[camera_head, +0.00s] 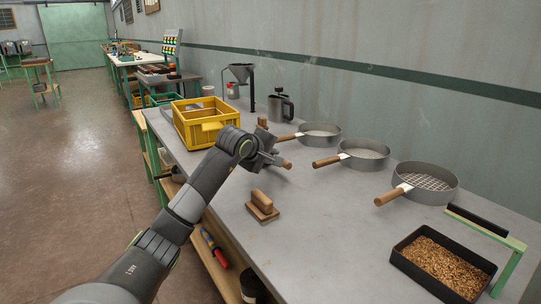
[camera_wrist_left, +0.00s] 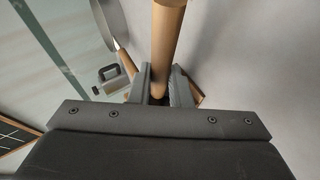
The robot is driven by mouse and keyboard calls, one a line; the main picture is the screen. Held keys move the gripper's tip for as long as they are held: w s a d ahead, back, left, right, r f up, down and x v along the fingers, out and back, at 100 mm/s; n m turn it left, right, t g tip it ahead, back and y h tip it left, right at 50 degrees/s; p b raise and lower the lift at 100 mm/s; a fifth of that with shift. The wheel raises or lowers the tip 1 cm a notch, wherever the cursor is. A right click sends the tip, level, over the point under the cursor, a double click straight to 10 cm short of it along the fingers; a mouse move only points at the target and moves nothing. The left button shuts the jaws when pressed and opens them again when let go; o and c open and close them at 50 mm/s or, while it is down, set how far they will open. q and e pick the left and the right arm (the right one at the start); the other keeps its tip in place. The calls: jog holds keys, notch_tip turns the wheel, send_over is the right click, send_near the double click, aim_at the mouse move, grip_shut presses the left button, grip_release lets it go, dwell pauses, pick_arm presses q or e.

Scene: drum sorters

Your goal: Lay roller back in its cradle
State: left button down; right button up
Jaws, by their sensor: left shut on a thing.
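My left gripper (camera_head: 279,160) is shut on the roller, a plain wooden cylinder that runs up from between the fingers in the left wrist view (camera_wrist_left: 168,40). In the head view only a short brown end of the roller (camera_head: 287,164) shows beside the fingertips; the gripper hides much of it. The gripper is over the middle of the grey table. A wooden piece with a flat base and rounded top (camera_head: 262,203) stands in front of it. I cannot tell if this is the cradle. My right gripper is not in view.
Three round sieves (camera_head: 365,154) with wooden handles lie along the wall side. A yellow crate (camera_head: 200,128) stands at the back left, and a black tray (camera_head: 402,262) of grain lies front right. A green stand (camera_head: 487,228) with a black bar is beside it. The table's front middle is clear.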

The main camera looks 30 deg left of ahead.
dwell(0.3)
pick_arm(q)
jog(key=c, duration=1.3)
grip_release()
jog(key=shift+o, duration=0.2)
jog(key=shift+s+r, duration=0.1)
jog(key=v, duration=1.7)
jog(key=shift+p, duration=0.3)
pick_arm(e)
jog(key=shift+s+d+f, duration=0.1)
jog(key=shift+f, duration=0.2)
pick_arm(q)
jog(key=shift+s, duration=0.1)
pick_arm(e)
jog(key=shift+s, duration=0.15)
